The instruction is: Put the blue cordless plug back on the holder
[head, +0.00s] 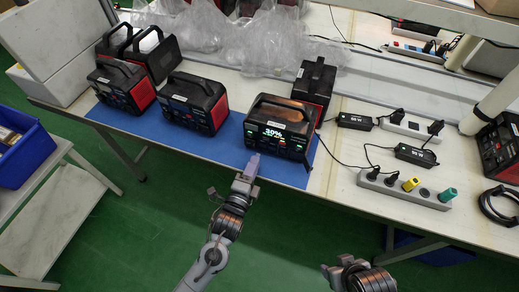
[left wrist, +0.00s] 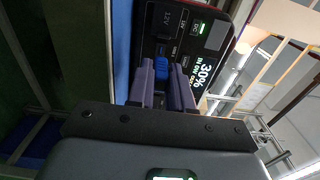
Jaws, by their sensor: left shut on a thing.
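The blue cordless plug (left wrist: 162,69) shows between the purple fingertips of my left gripper (left wrist: 165,85) in the left wrist view. The gripper is shut on it, close to the front panel of a power station (left wrist: 190,30) whose screen reads 30%. I cannot tell whether the plug is in a port or just off the panel. In the head view my left gripper (head: 249,168) is low in front of this station (head: 280,130) and hides the plug. My right gripper (head: 343,266) is low in the head view, empty-looking, its fingers unclear. A grey power strip (head: 385,184) holds yellow and teal plugs; I cannot tell whether it is the holder.
The blue mat (head: 225,151) carries several red-black power stations. Black adapters (head: 416,154) and cables lie near a second strip (head: 405,125) on the right. Clear plastic wrap (head: 215,35) lies behind. A blue bin (head: 22,150) stands left. The green floor in front is open.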

